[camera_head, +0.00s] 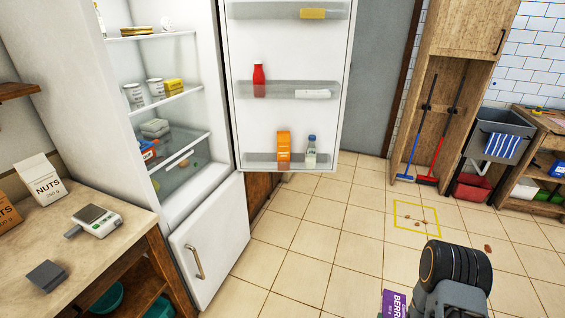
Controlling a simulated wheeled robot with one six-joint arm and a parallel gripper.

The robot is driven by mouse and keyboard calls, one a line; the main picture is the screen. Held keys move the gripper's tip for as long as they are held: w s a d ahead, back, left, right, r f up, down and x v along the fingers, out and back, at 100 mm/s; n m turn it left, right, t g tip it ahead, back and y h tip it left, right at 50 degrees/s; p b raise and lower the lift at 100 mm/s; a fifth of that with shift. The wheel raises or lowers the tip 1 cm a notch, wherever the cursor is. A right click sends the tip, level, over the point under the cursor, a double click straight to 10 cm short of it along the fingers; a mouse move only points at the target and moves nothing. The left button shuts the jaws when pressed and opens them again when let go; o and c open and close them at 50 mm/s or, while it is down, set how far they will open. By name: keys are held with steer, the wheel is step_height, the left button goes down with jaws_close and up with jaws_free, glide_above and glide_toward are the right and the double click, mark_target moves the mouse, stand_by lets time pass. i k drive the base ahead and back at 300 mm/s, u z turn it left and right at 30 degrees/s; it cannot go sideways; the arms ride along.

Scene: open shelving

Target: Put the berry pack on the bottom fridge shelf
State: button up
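The berry pack (394,304) is a purple box with white lettering reading "BERR". It shows at the bottom edge, left of part of my arm, and its lower part is cut off by the frame. The fingers of my gripper are not visible, so I cannot tell whether they hold it. The fridge stands open at left. Its lowest visible glass shelf (190,147) carries grey containers (155,128) and a blue-and-red pack (147,149) toward the left, with bare room at right. Below it is a clear compartment with small items inside.
The open fridge door (290,60) reaches out to the right, with an orange carton (284,150) and bottle (311,152) in its bottom rack. A counter (90,262) stands at left.

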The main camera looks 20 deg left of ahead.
mark_target(172, 144)
steer(key=u, duration=0.4)
steer(key=i, duration=1.15)
steer(key=u, duration=0.75)
